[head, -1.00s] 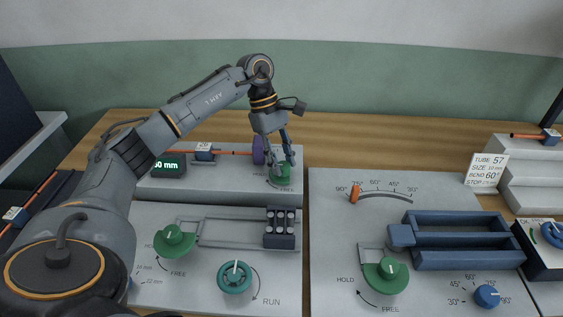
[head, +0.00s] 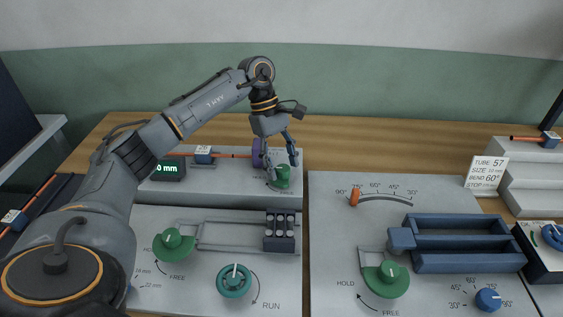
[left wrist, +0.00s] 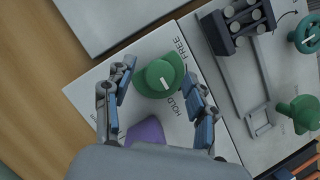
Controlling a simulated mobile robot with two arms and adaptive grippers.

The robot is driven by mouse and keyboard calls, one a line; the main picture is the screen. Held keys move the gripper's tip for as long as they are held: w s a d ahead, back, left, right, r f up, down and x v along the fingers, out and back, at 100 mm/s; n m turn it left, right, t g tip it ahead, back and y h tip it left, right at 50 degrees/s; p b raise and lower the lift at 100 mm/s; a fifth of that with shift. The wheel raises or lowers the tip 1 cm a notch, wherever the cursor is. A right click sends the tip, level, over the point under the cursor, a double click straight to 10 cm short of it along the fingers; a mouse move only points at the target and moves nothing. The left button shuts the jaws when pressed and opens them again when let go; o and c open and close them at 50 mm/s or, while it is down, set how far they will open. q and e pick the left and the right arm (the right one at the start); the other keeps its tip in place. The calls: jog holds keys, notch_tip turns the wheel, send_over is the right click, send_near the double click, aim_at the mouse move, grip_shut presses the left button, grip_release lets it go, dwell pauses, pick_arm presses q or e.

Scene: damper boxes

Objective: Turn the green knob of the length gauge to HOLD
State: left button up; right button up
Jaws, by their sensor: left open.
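The length gauge (head: 215,197) is the raised grey box at the back, with a lit display (head: 167,168) reading in mm, its first digit partly hidden by my arm. Its green knob (head: 282,177) is at the right end of its top. The knob also shows in the left wrist view (left wrist: 158,77), with a white mark and the printed words FREE and HOLD beside it. My left gripper (head: 284,170) is open above the knob. In the left wrist view its fingers (left wrist: 161,74) are on either side of the knob, with visible gaps. My right gripper is not in view.
A purple part (head: 259,153) stands on the gauge close to my left fingers. In front is a panel with another green knob (head: 173,244) and a teal knob (head: 234,280). To the right is a panel with a green knob (head: 386,279) and blue fixture (head: 465,262).

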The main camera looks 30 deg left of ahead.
pick_arm(q)
jog(key=shift+r, duration=0.1)
jog(key=v, duration=1.1)
jog(key=shift+a+r, duration=0.3)
jog(key=shift+r, duration=0.05)
jog(key=shift+w, duration=0.15)
